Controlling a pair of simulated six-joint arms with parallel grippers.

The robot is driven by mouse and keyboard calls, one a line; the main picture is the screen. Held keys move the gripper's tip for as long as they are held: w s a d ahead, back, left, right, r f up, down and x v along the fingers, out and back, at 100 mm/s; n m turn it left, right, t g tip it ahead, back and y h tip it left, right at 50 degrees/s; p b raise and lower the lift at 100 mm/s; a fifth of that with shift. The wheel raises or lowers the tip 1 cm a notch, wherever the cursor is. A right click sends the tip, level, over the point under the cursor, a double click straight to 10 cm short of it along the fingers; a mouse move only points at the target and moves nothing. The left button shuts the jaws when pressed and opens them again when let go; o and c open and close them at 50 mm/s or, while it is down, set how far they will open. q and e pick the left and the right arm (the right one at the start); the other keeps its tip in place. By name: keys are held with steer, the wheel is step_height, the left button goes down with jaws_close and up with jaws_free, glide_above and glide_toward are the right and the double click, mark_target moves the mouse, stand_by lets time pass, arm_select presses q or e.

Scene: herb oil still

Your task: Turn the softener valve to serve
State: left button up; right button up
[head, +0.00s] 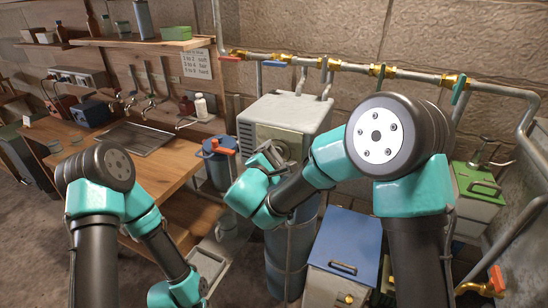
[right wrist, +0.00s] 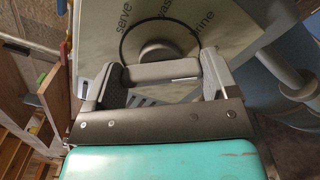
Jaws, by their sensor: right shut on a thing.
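The softener valve is a round dark-rimmed dial (right wrist: 157,46) with a grey knob on a pale panel, in the right wrist view. "serve" is printed left of it, "brine" right of it, and a partly cut-off label above. A grey bar (right wrist: 165,70) crosses between the fingers of my right gripper (right wrist: 158,84), which is shut on it. Where the knob points is hard to tell. In the head view my right gripper (head: 268,154) is at the panel (head: 268,132) of the grey softener cabinet (head: 290,112). My left arm shows at lower left; its gripper is out of view.
A pipe with brass valves (head: 380,72) runs along the wall. A blue-lidded box (head: 345,240) stands below my right arm. A blue canister with an orange handle (head: 217,160) stands left of the cabinet. A wooden bench with a sink (head: 135,140) is at left.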

steer(key=n, duration=1.3)
steer(key=shift+n, duration=0.3)
steer(key=n, duration=0.4)
steer(key=shift+a+n, duration=0.1)
steer(key=shift+n, duration=0.2)
steer(key=n, duration=0.5)
steer(key=o, duration=0.8)
steer(key=v, duration=1.7)
steer(key=shift+s, duration=0.2)
